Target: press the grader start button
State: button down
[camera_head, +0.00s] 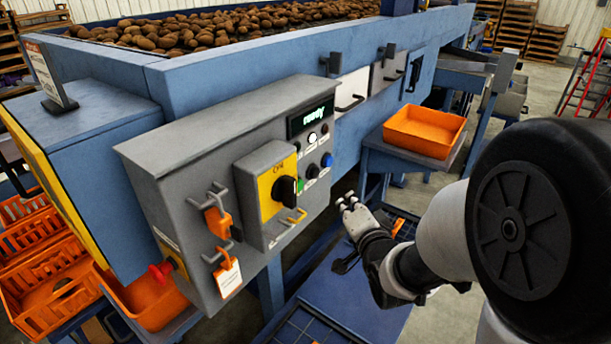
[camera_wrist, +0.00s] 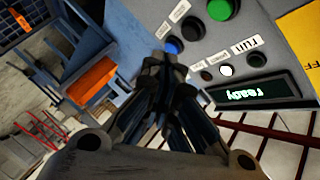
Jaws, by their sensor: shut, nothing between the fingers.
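The grey control box (camera_head: 185,165) hangs on the side of the blue grader and carries a lit display (camera_head: 311,116) reading "ready". Below the display are a green button (camera_head: 300,186), a black button (camera_head: 313,171) and a blue button (camera_head: 327,160). The wrist view also shows the green button (camera_wrist: 222,8), black button (camera_wrist: 193,28) and blue button (camera_wrist: 173,45); their labels are too small to read. My gripper (camera_head: 347,203) is shut and empty, right of and below the buttons, apart from the panel. In the wrist view its tips (camera_wrist: 165,62) appear beside the blue button.
A yellow plate (camera_head: 277,187) with a black rotary switch (camera_head: 287,190) is left of the buttons. Orange tags (camera_head: 217,222) hang from the box. An orange tray (camera_head: 425,131) sits on a blue stand at right. Potatoes (camera_head: 200,32) fill the grader top.

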jog(key=shift+s, duration=0.2)
jog(key=w+a, duration=0.5)
jog(key=a, duration=0.2)
jog(key=shift+a+p, duration=0.2)
jog(key=shift+p, duration=0.15)
jog(key=shift+w+a, duration=0.1)
dwell(1.3)
jog(key=shift+w+a+b, duration=0.15)
jog(key=shift+a+b, duration=0.1)
jog(key=shift+b, duration=0.1)
jog(key=shift+w+a, duration=0.25)
jog(key=shift+a, duration=0.15)
dwell(0.8)
jog(key=shift+d+b, duration=0.1)
jog(key=shift+b, duration=0.25)
jog(key=shift+s+d+b, duration=0.4)
jog(key=shift+s+d, duration=0.1)
jog(key=shift+d, duration=0.15)
